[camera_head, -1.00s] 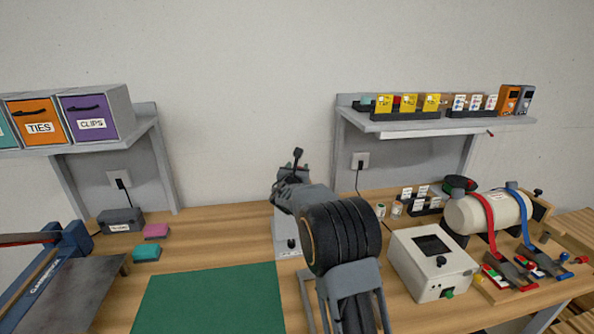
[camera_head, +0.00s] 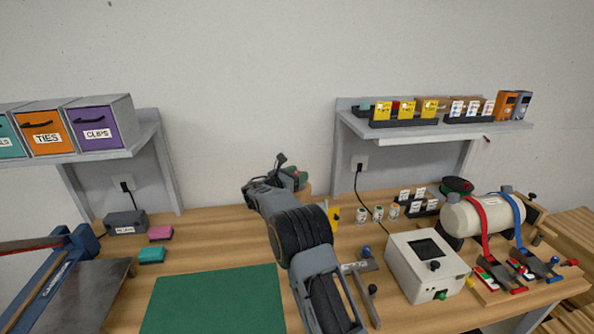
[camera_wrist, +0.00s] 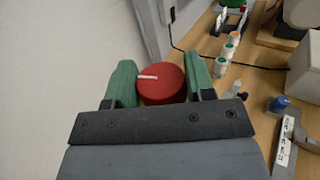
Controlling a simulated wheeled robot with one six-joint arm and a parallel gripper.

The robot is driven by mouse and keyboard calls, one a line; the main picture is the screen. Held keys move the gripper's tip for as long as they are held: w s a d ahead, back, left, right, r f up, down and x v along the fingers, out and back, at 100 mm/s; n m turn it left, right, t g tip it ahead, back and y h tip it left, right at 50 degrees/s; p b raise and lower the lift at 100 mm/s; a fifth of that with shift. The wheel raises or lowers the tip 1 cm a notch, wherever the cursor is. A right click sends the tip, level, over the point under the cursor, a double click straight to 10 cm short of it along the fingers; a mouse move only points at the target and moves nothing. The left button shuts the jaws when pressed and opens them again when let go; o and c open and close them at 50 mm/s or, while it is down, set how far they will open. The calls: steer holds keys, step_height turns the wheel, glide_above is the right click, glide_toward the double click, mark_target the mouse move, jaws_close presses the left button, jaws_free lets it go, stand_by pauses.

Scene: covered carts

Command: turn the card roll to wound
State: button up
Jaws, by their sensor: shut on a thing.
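A round red piece (camera_wrist: 162,84) with a white line on its face sits between the two green fingertips of my gripper (camera_wrist: 158,86) in the wrist view. My gripper is shut on it, one finger at each side. In the head view my gripper (camera_head: 294,178) is at the back of the table, near the wall, with a small bit of red showing at its tip. My own wrist hides most of what lies there. I cannot tell how the red piece is joined to a card roll.
Three small labelled cans (camera_head: 378,213) stand right of my arm. A metal plate with a blue knob (camera_head: 366,251) and a white box (camera_head: 428,265) are nearer. A strapped cream cylinder (camera_head: 487,214) is at the right. A green mat (camera_head: 215,300) lies at the left front.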

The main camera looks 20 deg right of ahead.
steer(key=shift+m+g+h+p, duration=0.7)
steer(key=shift+m+g+p, duration=0.8)
steer(key=shift+g, duration=1)
steer(key=shift+m+g, duration=0.4)
steer(key=o, duration=0.9)
steer(key=shift+s+a+b, duration=0.15)
steer(key=shift+a+b, duration=0.1)
steer(key=shift+a, duration=3.2)
steer(key=shift+s+a+b, duration=0.15)
steer(key=shift+a+b, duration=0.1)
steer(key=shift+a, duration=3.2)
